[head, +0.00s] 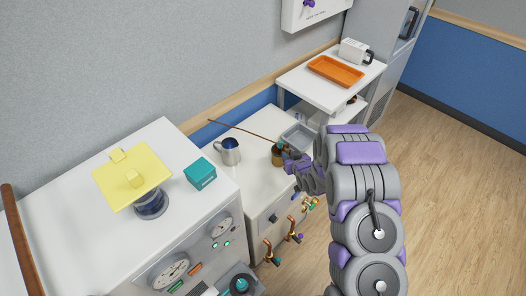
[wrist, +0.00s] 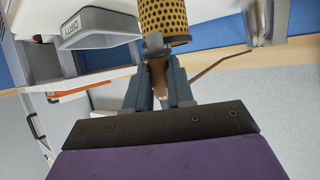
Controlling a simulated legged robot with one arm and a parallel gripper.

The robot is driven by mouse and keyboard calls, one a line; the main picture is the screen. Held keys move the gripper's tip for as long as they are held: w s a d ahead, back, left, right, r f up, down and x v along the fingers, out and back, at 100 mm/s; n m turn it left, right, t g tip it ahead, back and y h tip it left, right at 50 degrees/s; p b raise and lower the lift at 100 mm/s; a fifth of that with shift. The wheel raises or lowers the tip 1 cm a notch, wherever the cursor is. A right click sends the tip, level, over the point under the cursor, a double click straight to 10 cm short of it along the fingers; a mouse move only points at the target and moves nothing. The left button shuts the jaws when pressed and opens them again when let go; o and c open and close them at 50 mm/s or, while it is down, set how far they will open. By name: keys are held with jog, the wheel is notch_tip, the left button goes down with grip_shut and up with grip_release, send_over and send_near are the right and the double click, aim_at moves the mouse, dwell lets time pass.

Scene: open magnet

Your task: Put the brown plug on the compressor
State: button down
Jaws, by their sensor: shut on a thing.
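My gripper (head: 286,156) is over the far counter. In the wrist view its two teal-grey fingers (wrist: 160,80) are closed on a small grey-brown stem (wrist: 156,67). Just past the fingertips is a yellow-brown cylinder with dark dots (wrist: 163,20), which I take for the body of the brown plug. In the head view the brown plug (head: 277,157) shows small and dark at the fingertips, partly hidden. Whether it touches the counter is unclear. The white cabinet with gauges (head: 170,270) at the near left may be the compressor; no label is readable.
A steel mug (head: 230,151), a thin brown rod (head: 240,131) and a grey bin (head: 300,137) are near the gripper. The bin's label reads DIRTY in the wrist view (wrist: 95,28). Copper pipes (head: 293,228) stick out in front.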

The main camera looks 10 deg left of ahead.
jog(key=s+a+r+n+t+y, duration=0.1)
jog(key=a+r+y, duration=0.1)
jog(key=a, duration=0.3)
jog(key=shift+s+a+f+b, duration=0.1)
jog(key=shift+f+b, duration=0.5)
jog(key=shift+f, duration=1.8)
jog(key=shift+s+a+f+b, duration=0.1)
jog(key=shift+f+b, duration=0.45)
jog(key=shift+f, duration=1.8)
jog(key=shift+f, duration=0.15)
jog(key=c, duration=1.3)
grip_release()
jog(key=shift+o, duration=0.2)
